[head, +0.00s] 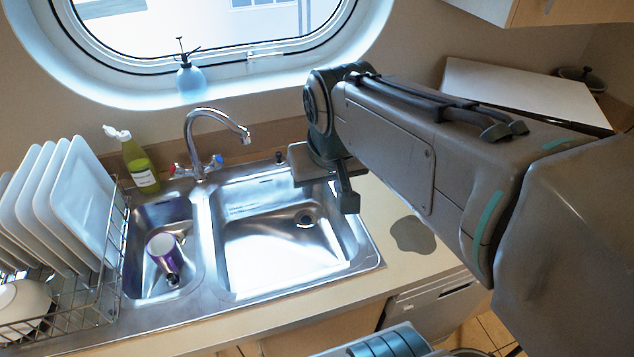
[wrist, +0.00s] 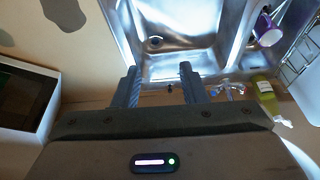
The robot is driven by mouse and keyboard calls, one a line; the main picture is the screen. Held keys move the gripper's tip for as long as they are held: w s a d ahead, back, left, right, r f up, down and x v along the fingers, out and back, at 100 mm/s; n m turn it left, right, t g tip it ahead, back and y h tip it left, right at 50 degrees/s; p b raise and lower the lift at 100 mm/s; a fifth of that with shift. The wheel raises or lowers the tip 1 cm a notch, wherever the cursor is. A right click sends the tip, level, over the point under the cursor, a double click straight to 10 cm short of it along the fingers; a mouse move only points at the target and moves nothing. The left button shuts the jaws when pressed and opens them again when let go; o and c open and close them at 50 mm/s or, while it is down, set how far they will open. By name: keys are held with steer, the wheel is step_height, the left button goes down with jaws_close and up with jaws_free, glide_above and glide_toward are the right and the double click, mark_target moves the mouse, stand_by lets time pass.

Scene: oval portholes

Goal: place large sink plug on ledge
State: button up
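A small dark plug-like thing (head: 279,157) sits on the metal rim behind the large basin; I take it for the large sink plug. In the wrist view a small dark thing (wrist: 169,88) shows between my fingers, below the basin's edge. My gripper (head: 348,202) hangs over the right side of the large basin, to the right of the plug. In the wrist view my gripper (wrist: 158,72) has its two fingers apart with nothing held. The ledge (head: 140,98) is the pale sill of the oval window, above and behind the sink.
A blue spray bottle (head: 190,79) stands on the ledge. The faucet (head: 205,140) rises behind the sink. A green soap bottle (head: 138,163) stands to its left. A purple-and-white cup (head: 163,250) lies in the small basin. A plate rack (head: 110,285) is at left.

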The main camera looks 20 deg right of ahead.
steer(key=s+f, duration=0.3)
steer(key=s, duration=0.2)
steer(key=shift+d+f, duration=0.15)
steer(key=shift+f, duration=0.1)
